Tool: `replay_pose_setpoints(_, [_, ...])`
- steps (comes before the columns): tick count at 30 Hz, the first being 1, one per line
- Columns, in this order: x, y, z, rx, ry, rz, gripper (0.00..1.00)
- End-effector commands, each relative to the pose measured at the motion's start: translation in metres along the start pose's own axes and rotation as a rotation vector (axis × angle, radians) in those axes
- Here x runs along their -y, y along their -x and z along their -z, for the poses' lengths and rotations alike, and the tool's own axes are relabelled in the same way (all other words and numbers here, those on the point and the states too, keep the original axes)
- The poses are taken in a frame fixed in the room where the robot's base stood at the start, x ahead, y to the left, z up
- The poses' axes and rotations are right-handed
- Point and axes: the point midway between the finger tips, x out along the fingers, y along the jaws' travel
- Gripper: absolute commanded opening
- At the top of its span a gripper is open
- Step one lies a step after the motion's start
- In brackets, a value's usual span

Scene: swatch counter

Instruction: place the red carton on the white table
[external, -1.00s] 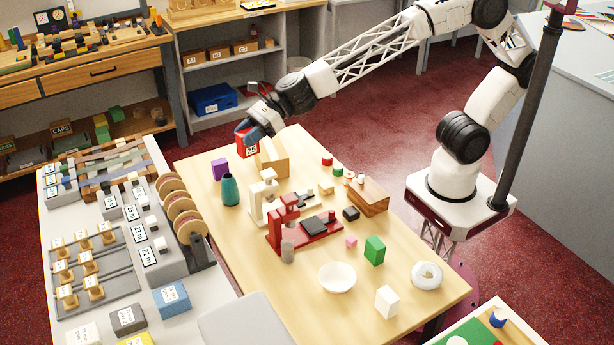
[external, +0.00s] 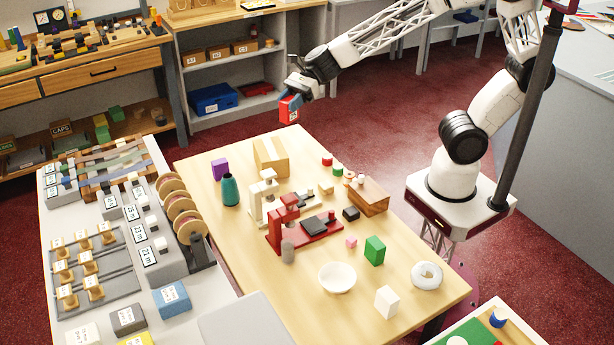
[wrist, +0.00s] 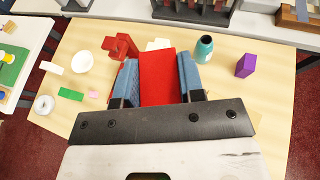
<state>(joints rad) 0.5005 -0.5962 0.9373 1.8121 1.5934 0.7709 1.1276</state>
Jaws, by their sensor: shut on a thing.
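A long white table (external: 225,284) runs along the left of the wooden table. A white-edged table with a green mat (external: 476,335) is at the lower right.
The wooden table (external: 240,300) carries a red press (external: 300,238), a teal bottle (external: 230,190), a purple block (external: 220,168), a white bowl (external: 337,277), a green block (external: 374,250) and a white ring (external: 427,275). A dark post (external: 530,110) stands beside my base.

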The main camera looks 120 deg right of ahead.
Motion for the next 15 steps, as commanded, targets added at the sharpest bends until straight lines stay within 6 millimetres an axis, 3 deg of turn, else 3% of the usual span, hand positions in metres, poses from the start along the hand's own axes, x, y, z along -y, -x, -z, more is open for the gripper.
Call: replay_pose_setpoints(15, [-0.006, 0.036, 0.014, 0.000, 0.014, -0.033, 0.11])
